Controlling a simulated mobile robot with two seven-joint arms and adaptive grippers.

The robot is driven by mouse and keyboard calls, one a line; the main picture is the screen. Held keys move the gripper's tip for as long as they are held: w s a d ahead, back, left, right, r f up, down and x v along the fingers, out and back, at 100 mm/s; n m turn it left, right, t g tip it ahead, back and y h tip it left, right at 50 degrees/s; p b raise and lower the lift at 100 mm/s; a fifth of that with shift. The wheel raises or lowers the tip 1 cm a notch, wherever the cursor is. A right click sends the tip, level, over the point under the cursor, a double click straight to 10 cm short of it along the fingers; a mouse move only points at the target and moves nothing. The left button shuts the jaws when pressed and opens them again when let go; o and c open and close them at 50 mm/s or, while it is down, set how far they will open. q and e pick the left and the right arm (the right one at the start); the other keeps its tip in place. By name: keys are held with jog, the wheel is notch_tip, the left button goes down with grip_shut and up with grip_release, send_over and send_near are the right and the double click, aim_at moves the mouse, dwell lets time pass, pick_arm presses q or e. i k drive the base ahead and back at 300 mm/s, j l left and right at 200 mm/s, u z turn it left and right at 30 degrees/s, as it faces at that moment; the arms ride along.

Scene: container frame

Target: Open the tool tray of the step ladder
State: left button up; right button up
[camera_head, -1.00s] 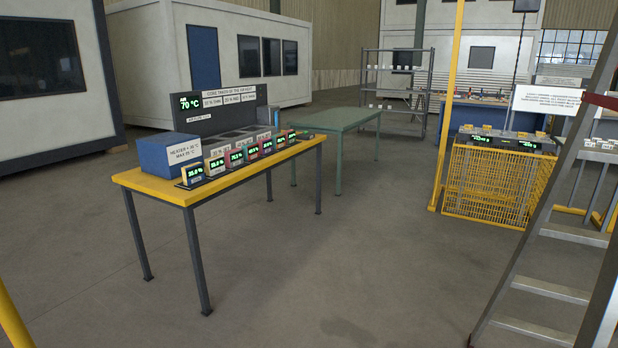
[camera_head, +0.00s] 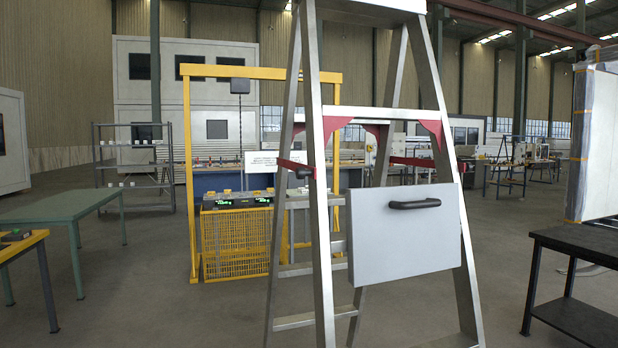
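The step ladder (camera_head: 317,220) stands upright with its legs spread, close in front of me and right of centre. Its metal rails carry red brackets near the top. The tool tray (camera_head: 400,255) is a flat light-grey panel between the ladder's rails, upright and apparently folded shut. A black handle (camera_head: 414,204) sits near the panel's upper edge. Neither of my grippers shows in the head view. The ladder's top is cut off by the upper picture edge.
A dark workbench (camera_head: 590,255) stands close at the right. A green table (camera_head: 70,205) and the corner of a yellow-topped table (camera_head: 22,246) are at the left. A yellow frame with a mesh basket (camera_head: 236,243) stands behind the ladder. Grey floor is open left of the ladder.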

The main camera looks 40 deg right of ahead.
aim_at(394, 233)
jog(key=z, duration=1.1)
